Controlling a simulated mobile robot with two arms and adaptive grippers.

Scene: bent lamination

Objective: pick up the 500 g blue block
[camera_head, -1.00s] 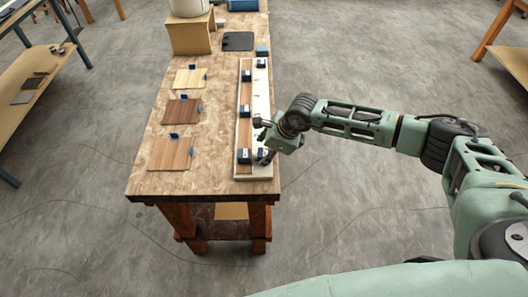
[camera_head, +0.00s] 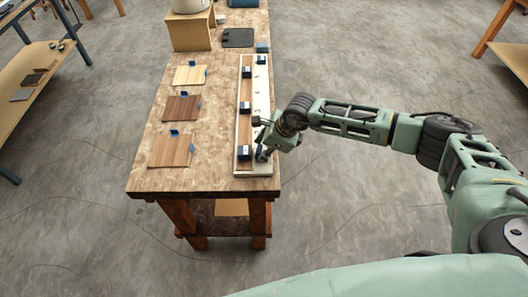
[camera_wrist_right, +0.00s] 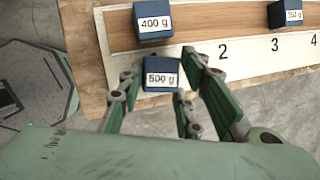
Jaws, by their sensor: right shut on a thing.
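The 500 g blue block (camera_wrist_right: 161,78) shows in the right wrist view with its white label facing the camera. My right gripper (camera_wrist_right: 159,82) is shut on it, with its green and dark fingers on either side. In the head view my right gripper (camera_head: 261,140) is at the near end of the long board (camera_head: 259,88), and I cannot clearly make out the block there. How far the block is above the board is hard to tell. My left gripper is not in view.
The 400 g block (camera_wrist_right: 153,20) stands close by on the board's brown strip; another labelled block (camera_wrist_right: 286,13) is farther right. The white strip bears numbers. Wooden panels (camera_head: 170,151) with blue blocks lie left on the table (camera_head: 215,165). A cardboard box (camera_head: 190,33) stands at the back.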

